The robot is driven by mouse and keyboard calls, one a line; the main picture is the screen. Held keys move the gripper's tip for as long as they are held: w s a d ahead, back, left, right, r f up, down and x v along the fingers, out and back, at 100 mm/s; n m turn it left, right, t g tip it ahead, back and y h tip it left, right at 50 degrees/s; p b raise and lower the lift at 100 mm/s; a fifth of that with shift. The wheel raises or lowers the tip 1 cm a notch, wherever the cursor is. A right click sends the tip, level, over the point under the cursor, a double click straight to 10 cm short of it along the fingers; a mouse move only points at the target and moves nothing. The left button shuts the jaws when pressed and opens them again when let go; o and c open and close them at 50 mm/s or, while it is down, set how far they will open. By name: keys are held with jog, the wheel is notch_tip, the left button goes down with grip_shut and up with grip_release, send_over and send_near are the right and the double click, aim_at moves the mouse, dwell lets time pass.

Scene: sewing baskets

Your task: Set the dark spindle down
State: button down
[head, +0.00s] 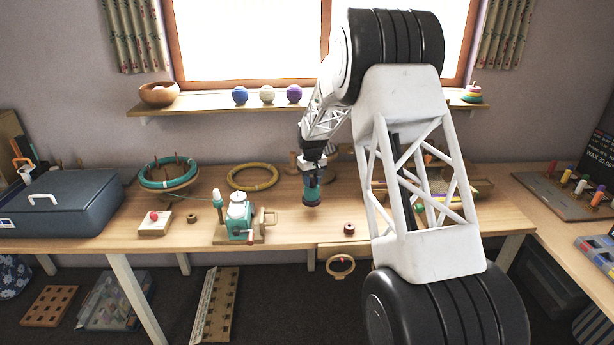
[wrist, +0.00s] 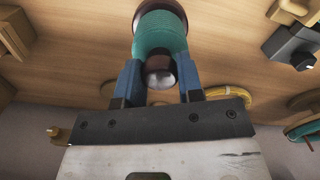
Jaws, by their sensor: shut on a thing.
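The dark spindle (head: 311,190) is a dark-ended spool wound with teal thread. My gripper (head: 312,163) is shut on it and holds it upright over the wooden table (head: 285,220). In the wrist view the spindle (wrist: 160,35) sits between the two blue fingers of my gripper (wrist: 157,80), with its dark brown ends showing above and below the teal winding. I cannot tell whether its lower end touches the table.
A teal winding machine (head: 240,218) stands left of the spindle. A yellow hoop (head: 253,177) lies behind. Bare tabletop shows around the spindle.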

jog(key=w+a+f, duration=0.1)
jog(key=w, duration=1)
jog(key=shift+w, duration=0.35)
jog(key=shift+a+f, duration=0.1)
jog(key=shift+f, duration=1.7)
jog(key=shift+f, duration=0.1)
jog(key=c, duration=0.8)
grip_release()
jog(key=shift+o, duration=0.2)
notch_tip(320, 180, up, 12)
